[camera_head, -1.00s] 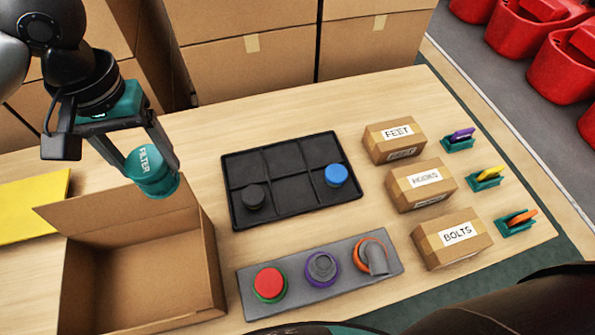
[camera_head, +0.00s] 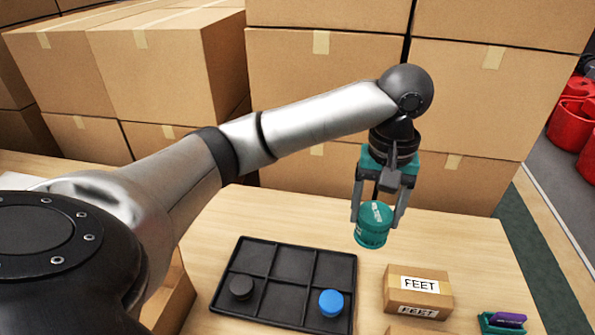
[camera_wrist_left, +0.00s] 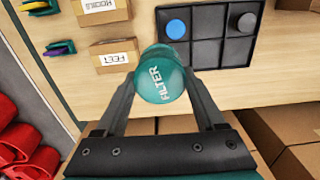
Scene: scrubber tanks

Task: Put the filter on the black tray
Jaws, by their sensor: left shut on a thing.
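The teal filter (camera_head: 373,224) is a round canister with white lettering. My left gripper (camera_head: 377,214) is shut on it and holds it in the air, above the table just past the far right corner of the black tray. The filter also shows between the fingers in the left wrist view (camera_wrist_left: 160,77), with the word FILTER readable. The black tray (camera_head: 295,264) lies on the table and has six compartments. A black round part (camera_head: 241,287) sits in its near left compartment and a blue round part (camera_head: 331,302) in its near right one. My right gripper is not in view.
A FEET box (camera_head: 418,290) stands right of the tray, with a purple item in a teal holder (camera_head: 503,322) beyond it. Stacked cardboard boxes (camera_head: 330,100) line the table's far side. An open cardboard box (camera_head: 172,300) is partly hidden by my left arm.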

